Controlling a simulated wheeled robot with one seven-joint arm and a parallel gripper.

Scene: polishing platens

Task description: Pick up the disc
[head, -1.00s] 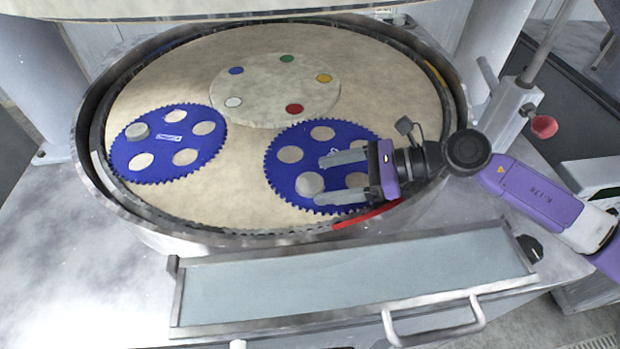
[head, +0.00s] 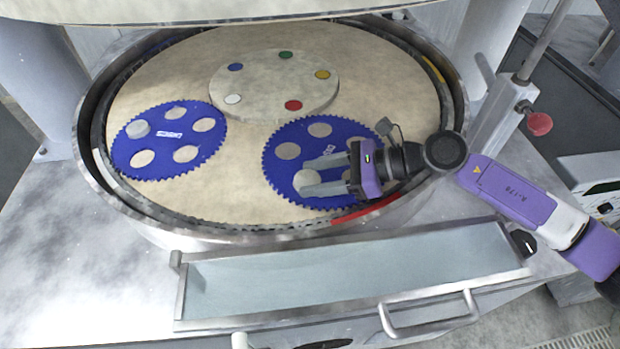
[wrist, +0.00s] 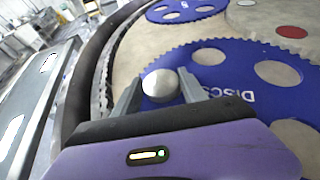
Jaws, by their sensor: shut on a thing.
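The disc (wrist: 160,85) is a small grey metal round, held between my two fingers in the wrist view. My gripper (head: 304,177) is shut on it, coming in from the right over the right-hand blue toothed carrier (head: 290,133). In the head view the disc (head: 307,181) shows between the fingertips at the carrier's lower-left hole. I cannot tell whether it is lifted clear of the hole. The carrier's lettering, partly readable as "Discs", shows to the right of my fingers in the wrist view.
A pale hub (head: 265,90) with several coloured dots stands at the back. A raised metal rim (head: 150,224) rings the platen. A tray (head: 350,282) lies in front. A post with a red knob (head: 539,124) stands right.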

